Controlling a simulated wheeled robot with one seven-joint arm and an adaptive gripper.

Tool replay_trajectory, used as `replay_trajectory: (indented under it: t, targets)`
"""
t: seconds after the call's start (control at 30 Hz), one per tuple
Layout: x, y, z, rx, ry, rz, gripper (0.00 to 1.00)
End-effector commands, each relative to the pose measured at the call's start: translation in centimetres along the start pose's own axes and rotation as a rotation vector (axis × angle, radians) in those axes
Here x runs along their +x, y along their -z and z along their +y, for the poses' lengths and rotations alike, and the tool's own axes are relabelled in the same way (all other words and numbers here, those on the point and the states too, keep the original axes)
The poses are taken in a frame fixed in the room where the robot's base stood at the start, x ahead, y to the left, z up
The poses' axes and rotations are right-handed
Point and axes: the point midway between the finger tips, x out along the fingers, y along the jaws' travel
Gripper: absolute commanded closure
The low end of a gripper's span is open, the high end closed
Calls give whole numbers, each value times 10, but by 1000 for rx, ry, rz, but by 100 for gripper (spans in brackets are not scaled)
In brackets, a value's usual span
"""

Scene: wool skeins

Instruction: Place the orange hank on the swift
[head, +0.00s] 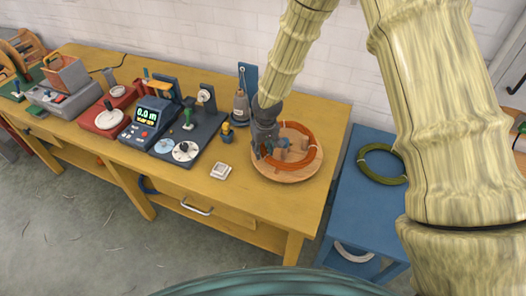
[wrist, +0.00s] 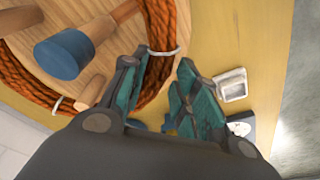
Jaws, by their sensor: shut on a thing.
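The orange hank (head: 316,150) is a ring of twisted cord with pale ties. In the head view it lies over the swift (head: 290,177), a round wooden disc with upright pegs on the yellow bench. The wrist view shows the hank (wrist: 162,22) curving near the rim of the disc (wrist: 112,58), with a blue-capped peg (wrist: 62,54) inside its loop. My gripper (head: 262,152) is at the left side of the swift.
A blue side table (head: 352,212) right of the bench holds a green hank (head: 383,179). A small white dish (head: 220,172), a yellow-and-blue figure-like item (head: 227,133) and a grey bottle-shaped tool (head: 240,106) stand left of the swift. Devices fill the bench further left.

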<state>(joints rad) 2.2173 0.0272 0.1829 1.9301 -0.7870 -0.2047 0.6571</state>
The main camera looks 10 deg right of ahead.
Motion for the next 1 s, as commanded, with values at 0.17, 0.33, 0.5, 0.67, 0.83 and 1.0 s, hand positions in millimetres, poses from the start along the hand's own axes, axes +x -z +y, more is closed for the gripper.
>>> replay_trajectory:
  t: [0.17, 0.33, 0.5, 0.67, 0.83, 1.0]
  targets:
    - [18, -3, 0, -1, -2, -1, 100]
    - [21, -3, 0, 1, -1, 0, 100]
    - [23, -4, 0, 0, -1, -1, 100]
    - [23, -4, 0, 1, -1, -1, 52]
    - [23, -4, 0, 1, -1, -1, 48]
    - [22, -4, 0, 1, -1, -1, 48]
